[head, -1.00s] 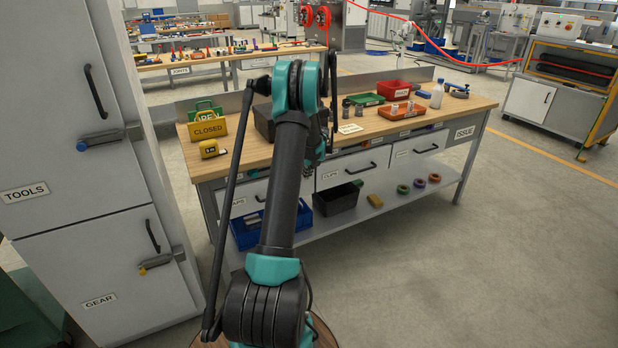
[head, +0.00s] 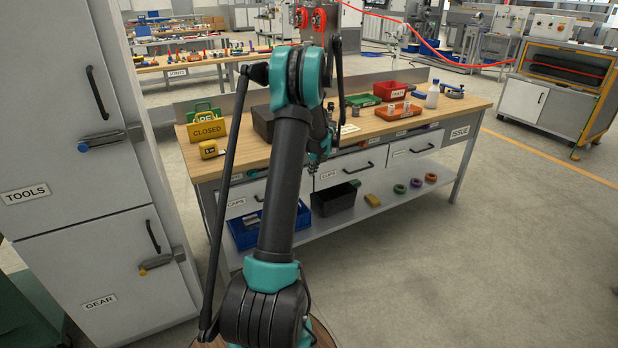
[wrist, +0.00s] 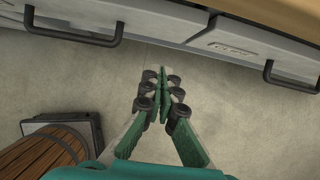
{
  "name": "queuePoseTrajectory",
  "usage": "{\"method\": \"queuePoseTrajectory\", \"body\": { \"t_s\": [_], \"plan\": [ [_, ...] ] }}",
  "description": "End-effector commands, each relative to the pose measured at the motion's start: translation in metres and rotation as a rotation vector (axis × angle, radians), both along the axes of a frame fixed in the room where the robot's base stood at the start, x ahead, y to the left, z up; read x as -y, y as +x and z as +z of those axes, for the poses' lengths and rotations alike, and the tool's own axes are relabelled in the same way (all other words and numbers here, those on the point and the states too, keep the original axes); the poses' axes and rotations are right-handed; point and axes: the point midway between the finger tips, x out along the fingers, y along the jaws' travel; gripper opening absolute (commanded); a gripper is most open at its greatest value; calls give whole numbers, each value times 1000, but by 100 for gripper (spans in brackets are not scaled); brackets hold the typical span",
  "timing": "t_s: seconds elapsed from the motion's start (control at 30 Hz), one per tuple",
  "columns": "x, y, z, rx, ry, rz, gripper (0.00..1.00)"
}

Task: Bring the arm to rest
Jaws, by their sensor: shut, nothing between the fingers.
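My arm rises in front of the bench in the head view, bent at the elbow, with its forearm pointing away and down. My gripper (head: 316,158) is partly hidden behind the arm, in front of the bench's drawers. In the wrist view my gripper (wrist: 168,88) shows its green fingers with the tips together and nothing between them. Bare floor lies below the fingers, and the drawer fronts (wrist: 235,48) are ahead of them, apart from the tips.
A grey cabinet (head: 60,190) stands left. The floor at right is clear.

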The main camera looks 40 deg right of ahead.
Motion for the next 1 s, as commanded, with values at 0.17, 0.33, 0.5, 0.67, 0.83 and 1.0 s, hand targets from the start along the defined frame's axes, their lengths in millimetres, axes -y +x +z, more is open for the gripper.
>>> {"method": "queuePoseTrajectory", "body": {
  "t_s": [0.17, 0.33, 0.5, 0.67, 0.83, 1.0],
  "plan": [
    [-2, -11, 27, -1, 1, -1, 0],
    [-3, -16, 40, -1, 1, -1, 0],
    [-4, -17, 43, -1, 1, -1, 0],
    [-8, -16, 44, -3, -4, 15, 0],
    [-61, 0, 59, -23, -75, 227, 0],
    [-163, 11, 82, -61, -221, 659, 0]
  ]
}}
